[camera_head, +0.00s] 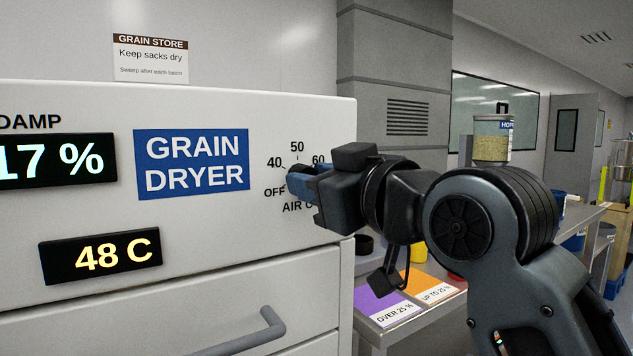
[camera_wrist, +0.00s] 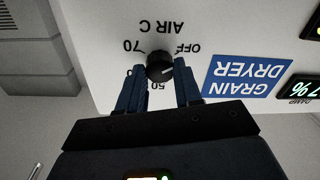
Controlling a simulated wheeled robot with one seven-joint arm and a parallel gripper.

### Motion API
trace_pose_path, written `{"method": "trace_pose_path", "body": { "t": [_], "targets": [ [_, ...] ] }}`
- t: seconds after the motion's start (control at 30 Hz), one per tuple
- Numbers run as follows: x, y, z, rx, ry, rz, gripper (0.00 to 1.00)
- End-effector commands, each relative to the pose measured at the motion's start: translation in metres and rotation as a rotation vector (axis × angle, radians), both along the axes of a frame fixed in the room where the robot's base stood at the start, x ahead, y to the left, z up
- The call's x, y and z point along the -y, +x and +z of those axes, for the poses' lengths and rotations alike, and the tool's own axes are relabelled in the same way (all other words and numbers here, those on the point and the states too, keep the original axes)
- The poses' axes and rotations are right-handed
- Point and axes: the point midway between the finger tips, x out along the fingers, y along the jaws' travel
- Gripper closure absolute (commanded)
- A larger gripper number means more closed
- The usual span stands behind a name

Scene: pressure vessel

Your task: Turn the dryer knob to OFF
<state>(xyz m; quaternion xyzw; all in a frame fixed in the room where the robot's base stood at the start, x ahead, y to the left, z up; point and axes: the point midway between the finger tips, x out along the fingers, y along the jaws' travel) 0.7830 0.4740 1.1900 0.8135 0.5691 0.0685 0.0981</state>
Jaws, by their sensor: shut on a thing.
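The dryer knob (camera_wrist: 160,66) is black and round with a pale mark on its face, on the white dryer front. The mark seems to lie toward the right side of the wrist view; its exact setting is hard to tell. Dial labels OFF (camera_wrist: 188,48) and 70 (camera_wrist: 131,45) show around it, and the right finger hides the 40 label. My gripper (camera_wrist: 159,70) has its two blue fingers on either side of the knob, shut on it.
The dryer panel (camera_head: 220,235) carries a damp display (camera_head: 55,160) reading 17 % and a display (camera_head: 100,253) reading 48 C. A drawer handle (camera_head: 245,335) sticks out below. A side table with purple (camera_head: 380,303) and orange (camera_head: 428,285) mats stands right of the dryer, beneath my arm.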

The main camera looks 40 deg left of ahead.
Motion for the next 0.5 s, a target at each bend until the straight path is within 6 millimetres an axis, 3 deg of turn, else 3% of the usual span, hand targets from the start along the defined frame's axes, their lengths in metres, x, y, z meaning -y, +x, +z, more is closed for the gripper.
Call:
{"method": "trace_pose_path", "body": {
  "t": [0.23, 0.27, 0.5],
  "targets": [
    [-0.0008, -0.0003, -0.0040, -0.005, -0.007, 0.001, 0.96],
    [-0.0007, -0.0003, -0.0038, -0.004, -0.006, 0.001, 0.63],
    [-0.0004, -0.0002, -0.0018, -0.003, -0.003, 0.001, 0.40]
  ]
}}
